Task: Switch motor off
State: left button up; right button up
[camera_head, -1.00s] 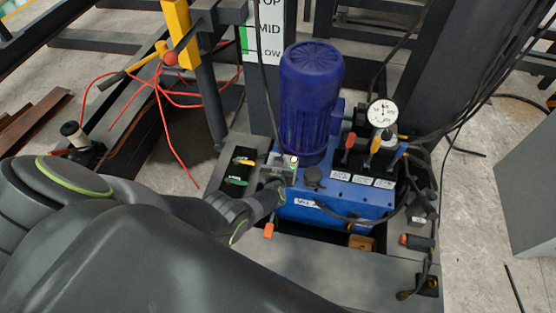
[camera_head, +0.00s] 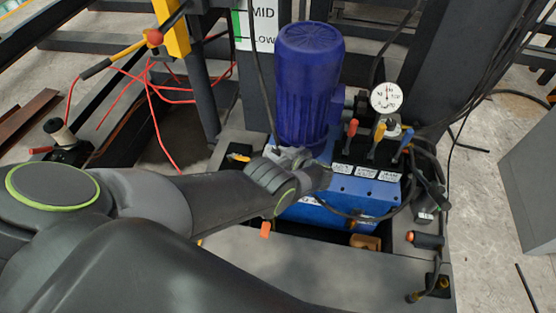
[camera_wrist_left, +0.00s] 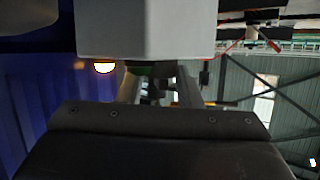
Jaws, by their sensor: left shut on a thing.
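The blue motor (camera_head: 309,90) stands upright on the blue power unit (camera_head: 365,190). My left arm reaches in from the left, and my left gripper (camera_head: 292,156) is at the motor's lower front, mostly hidden behind my own wrist. In the left wrist view a pale grey box (camera_wrist_left: 146,30) is close in front of my left gripper (camera_wrist_left: 160,86). A lit warm-white lamp (camera_wrist_left: 104,67) shows beside the box's lower edge. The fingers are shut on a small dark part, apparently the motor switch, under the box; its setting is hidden. My right gripper is not in view.
Red, yellow and blue levers (camera_head: 377,141) and a round gauge (camera_head: 386,98) stand just right of the motor. Black hoses run along the right side. Red cables (camera_head: 150,90) and a yellow post (camera_head: 172,25) are at the left.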

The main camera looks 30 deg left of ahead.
pick_arm(q)
jog(key=shift+w+f+g+b, duration=0.1)
jog(key=shift+f+g+b, duration=0.05)
jog(key=shift+g+b, duration=0.15)
jog(key=shift+n+g+b, duration=0.4)
jog(key=shift+n+b, duration=0.05)
jog(key=shift+n, duration=0.05)
jog(key=shift+r, duration=0.2)
jog(key=o, duration=0.7)
jog(key=shift+d, duration=0.1)
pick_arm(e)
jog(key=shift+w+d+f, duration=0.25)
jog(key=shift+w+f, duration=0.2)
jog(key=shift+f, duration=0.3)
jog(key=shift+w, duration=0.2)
